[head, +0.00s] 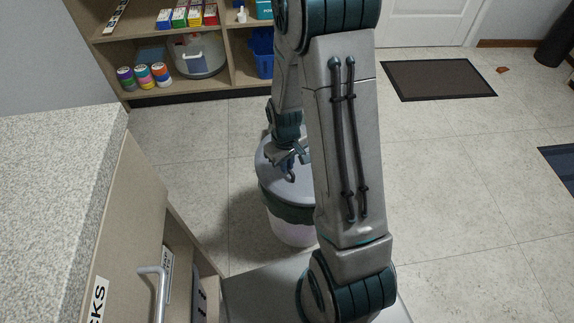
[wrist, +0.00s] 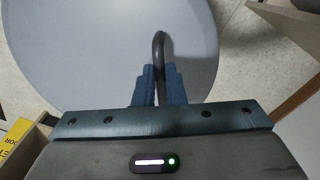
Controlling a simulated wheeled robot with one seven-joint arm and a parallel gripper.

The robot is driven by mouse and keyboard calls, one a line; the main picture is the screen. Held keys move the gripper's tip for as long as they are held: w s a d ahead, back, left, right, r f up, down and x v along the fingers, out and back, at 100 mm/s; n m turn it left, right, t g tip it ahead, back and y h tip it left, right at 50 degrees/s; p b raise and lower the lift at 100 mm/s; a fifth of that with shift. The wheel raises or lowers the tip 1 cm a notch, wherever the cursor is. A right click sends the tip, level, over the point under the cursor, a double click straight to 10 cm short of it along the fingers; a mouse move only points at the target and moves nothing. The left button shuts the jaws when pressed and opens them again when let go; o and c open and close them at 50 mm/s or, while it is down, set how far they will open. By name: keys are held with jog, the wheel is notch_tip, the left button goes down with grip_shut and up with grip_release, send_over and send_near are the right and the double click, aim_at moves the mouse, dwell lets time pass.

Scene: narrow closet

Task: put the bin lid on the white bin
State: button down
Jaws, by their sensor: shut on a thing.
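The bin lid (head: 273,178) is a grey round disc with a dark handle, seen in the head view on or just above the white bin (head: 292,230). A dark green band shows between the lid's grey top and the bin's pale wall. In the wrist view the lid (wrist: 90,60) fills much of the picture, and its handle (wrist: 159,50) stands between my fingers. My gripper (head: 291,160) is shut on the handle; it also shows in the wrist view (wrist: 159,85). My arm hides the right part of lid and bin. I cannot tell whether the lid is fully seated.
A wooden shelf (head: 180,45) with boxes, paint pots and a blue bin (head: 262,52) stands behind. A dark mat (head: 437,80) lies on open tiled floor at right.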

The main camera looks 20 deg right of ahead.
aim_at(287, 176)
jog(key=shift+a+h+b, duration=0.15)
jog(key=shift+h+b, duration=0.2)
jog(key=shift+h, duration=0.15)
notch_tip(287, 176, down, 6)
jog(key=b, duration=0.5)
jog(key=shift+f, duration=0.25)
jog(key=shift+f+b, duration=0.45)
jog(key=shift+f, duration=0.25)
dwell(0.8)
jog(key=shift+d+f+b, duration=0.2)
jog(key=shift+f+b, duration=0.15)
jog(key=shift+f, duration=0.1)
jog(key=c, duration=1.4)
grip_release()
jog(key=shift+c, duration=0.2)
